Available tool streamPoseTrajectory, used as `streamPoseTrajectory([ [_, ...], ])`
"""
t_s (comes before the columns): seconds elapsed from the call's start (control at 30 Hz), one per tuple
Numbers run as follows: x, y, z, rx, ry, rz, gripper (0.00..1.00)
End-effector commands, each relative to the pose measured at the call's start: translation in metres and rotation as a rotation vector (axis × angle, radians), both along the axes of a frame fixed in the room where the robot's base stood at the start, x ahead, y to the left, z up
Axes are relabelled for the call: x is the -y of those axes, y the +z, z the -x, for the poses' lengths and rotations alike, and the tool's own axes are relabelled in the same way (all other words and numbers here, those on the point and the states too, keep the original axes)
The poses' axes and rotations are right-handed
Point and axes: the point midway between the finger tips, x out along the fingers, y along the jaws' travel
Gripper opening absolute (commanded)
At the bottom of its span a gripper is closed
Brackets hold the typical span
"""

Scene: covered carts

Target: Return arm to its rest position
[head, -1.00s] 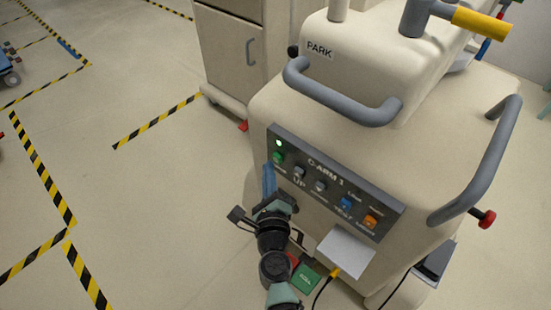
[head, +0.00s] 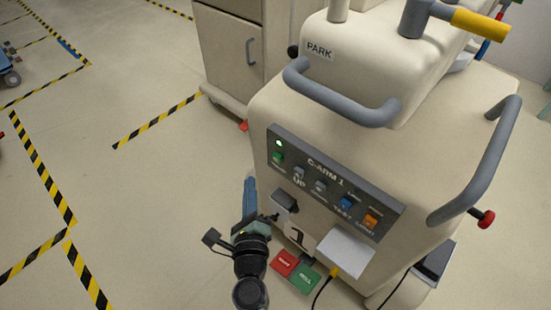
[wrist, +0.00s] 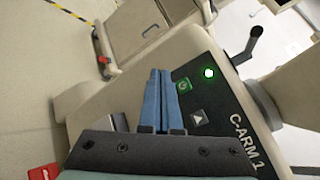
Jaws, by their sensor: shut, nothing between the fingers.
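My gripper (head: 249,184) is at the lower middle of the head view, just left of the C-arm cart's front face. Its blue fingers are together and empty, and they also show in the wrist view (wrist: 161,98). The beige C-arm cart (head: 440,125) fills the right side. Its dark control panel (head: 335,182) is labelled C-ARM 1, with a lit green lamp (head: 279,143) at its upper left. In the wrist view the panel (wrist: 222,110) lies to the right of the fingers. The fingers look apart from the panel.
A grey handle bar (head: 340,103) and a side handle (head: 480,165) stick out from the cart. Red (head: 285,263) and green (head: 303,277) pedals lie low by its base. A beige cabinet (head: 228,55) stands behind. Floor with yellow-black tape (head: 40,170) is open at left.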

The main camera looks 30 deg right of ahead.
Motion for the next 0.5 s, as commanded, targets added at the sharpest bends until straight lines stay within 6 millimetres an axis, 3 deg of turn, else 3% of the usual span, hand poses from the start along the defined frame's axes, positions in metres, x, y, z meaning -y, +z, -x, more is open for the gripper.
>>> streamPoseTrajectory([
  [0.4,0.000,0.000,0.000,0.000,0.000,0.000,0.00],
  [0.5,-0.003,0.016,-0.007,0.019,0.019,0.040,0.00],
])
